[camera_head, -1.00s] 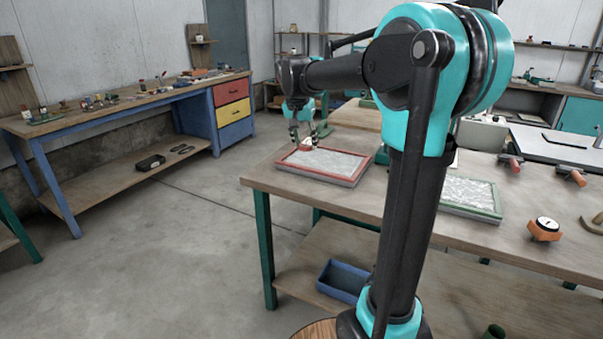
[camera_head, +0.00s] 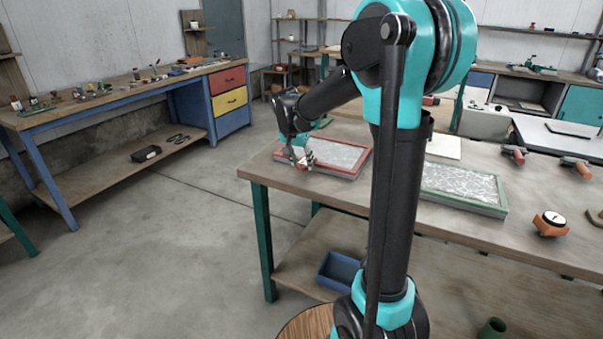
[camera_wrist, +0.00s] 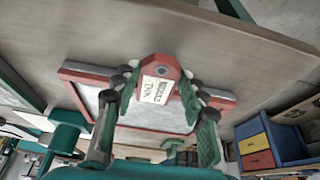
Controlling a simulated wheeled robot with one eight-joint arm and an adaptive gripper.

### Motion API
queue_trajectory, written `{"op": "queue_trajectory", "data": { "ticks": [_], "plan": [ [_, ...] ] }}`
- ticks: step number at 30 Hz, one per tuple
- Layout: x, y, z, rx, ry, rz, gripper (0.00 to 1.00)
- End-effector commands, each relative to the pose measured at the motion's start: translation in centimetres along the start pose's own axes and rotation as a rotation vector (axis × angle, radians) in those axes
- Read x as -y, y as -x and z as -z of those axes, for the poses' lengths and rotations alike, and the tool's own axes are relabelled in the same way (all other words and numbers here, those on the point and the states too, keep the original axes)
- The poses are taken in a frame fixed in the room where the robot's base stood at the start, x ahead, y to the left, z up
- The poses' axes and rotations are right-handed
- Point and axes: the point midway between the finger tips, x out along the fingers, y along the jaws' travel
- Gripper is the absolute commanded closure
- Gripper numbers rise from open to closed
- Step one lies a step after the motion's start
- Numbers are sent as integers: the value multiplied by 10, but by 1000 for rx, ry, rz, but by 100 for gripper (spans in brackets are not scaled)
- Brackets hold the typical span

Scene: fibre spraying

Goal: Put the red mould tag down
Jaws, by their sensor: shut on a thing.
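The red mould tag (camera_wrist: 162,78) shows in the wrist view as a red block with a white lettered label. My gripper (camera_wrist: 160,95) is shut on it, with a green-padded finger on each side. In the head view my gripper (camera_head: 303,162) is low at the left end of the red-framed mould (camera_head: 345,174) on the workbench, and the tag is too small there to make out clearly. The mould also shows behind the tag in the wrist view (camera_wrist: 75,72). I cannot tell whether the tag touches anything below it.
A green-framed mould (camera_head: 490,209) lies further right on the workbench (camera_head: 460,158). An orange device with a white dial (camera_head: 551,223) and orange-handled tools (camera_head: 576,166) lie beyond it. A blue bin (camera_head: 340,270) stands on the lower shelf. Bare wood lies along the bench's left edge.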

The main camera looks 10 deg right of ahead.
Motion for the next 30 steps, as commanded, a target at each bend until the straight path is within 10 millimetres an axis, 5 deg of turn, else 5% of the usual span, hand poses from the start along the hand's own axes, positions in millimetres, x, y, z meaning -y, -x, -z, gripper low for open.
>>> {"op": "queue_trajectory", "data": {
  "ticks": [12, 23, 24, 30],
  "plan": [
    [0, -39, -16, 0, 0, 0, 78],
    [0, -43, -18, 0, 0, 0, 78],
    [0, -43, -18, 0, 0, 0, 57],
    [0, -43, -18, 0, 0, 0, 37]
  ]
}}
